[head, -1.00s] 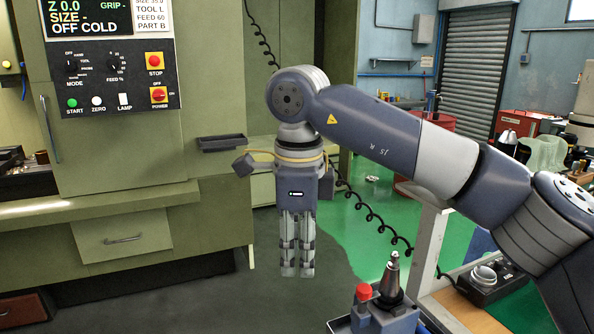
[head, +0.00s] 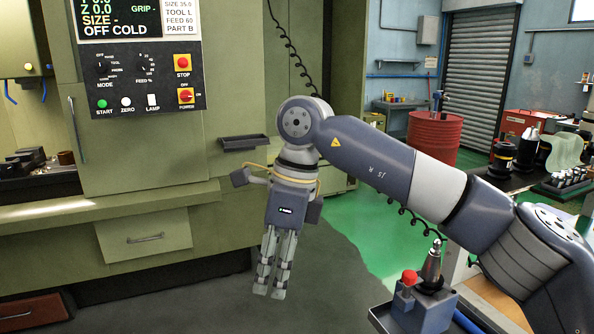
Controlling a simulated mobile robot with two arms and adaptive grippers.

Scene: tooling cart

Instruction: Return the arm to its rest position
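My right arm comes in from the right edge and bends down at its wrist. My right gripper (head: 269,293) hangs fingers down, slightly tilted, over the dark floor in front of the green machine (head: 165,170). Its two fingers lie close together, with nothing visible between them. My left gripper is not in view.
A blue-grey holder (head: 425,308) with a red knob (head: 409,277) and a metal tapered tool (head: 432,263) stands at the lower right, below my forearm. The machine has a control panel (head: 140,62) and a small dark tray (head: 244,142). A red drum (head: 433,138) stands behind.

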